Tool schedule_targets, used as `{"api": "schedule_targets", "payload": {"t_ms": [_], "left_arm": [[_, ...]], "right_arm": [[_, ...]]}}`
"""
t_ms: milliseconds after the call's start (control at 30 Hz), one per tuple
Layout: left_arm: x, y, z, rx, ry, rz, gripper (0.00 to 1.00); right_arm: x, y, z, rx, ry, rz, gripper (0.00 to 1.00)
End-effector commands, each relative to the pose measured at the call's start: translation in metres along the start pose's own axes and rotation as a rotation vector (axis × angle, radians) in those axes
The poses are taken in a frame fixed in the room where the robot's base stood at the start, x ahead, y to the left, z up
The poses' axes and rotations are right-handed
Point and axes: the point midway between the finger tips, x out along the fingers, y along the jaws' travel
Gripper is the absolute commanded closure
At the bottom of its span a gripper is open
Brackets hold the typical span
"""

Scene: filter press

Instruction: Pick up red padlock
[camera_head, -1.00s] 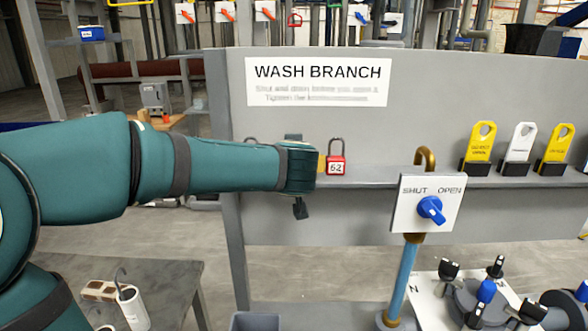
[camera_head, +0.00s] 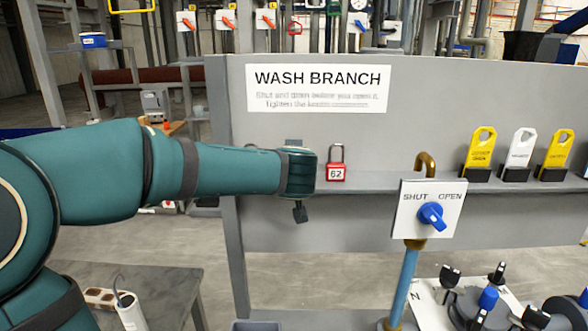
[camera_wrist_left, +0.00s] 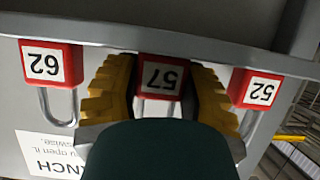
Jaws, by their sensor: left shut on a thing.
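Three red padlocks with white number labels show in the left wrist view, upside down there: 62 (camera_wrist_left: 50,64), 57 (camera_wrist_left: 160,78) and 52 (camera_wrist_left: 254,89). My left gripper (camera_wrist_left: 161,66) has its yellow fingers on both sides of padlock 57 and is shut on it. In the head view, padlock 62 (camera_head: 336,172) stands upright on the grey shelf, just right of my left wrist. My right gripper is not in view.
The grey panel's shelf (camera_head: 380,181) holds yellow and white tags (camera_head: 521,150) at the right. A blue-handled valve plate (camera_head: 429,209) and pipe stand in front of it. A grey table (camera_head: 165,285) is at lower left.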

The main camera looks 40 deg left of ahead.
Motion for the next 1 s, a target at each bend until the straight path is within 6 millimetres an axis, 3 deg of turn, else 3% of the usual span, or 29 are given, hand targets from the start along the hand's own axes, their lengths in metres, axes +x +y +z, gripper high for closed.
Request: {"api": "schedule_targets", "payload": {"t_ms": [500, 1000], "left_arm": [[-0.033, 0.000, -0.079, -0.001, 0.003, 0.001, 0.95], [-0.043, 0.000, -0.104, 0.000, 0.001, 0.001, 0.95]], "right_arm": [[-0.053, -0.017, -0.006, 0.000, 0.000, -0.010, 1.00], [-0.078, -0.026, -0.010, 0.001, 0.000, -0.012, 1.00]]}}
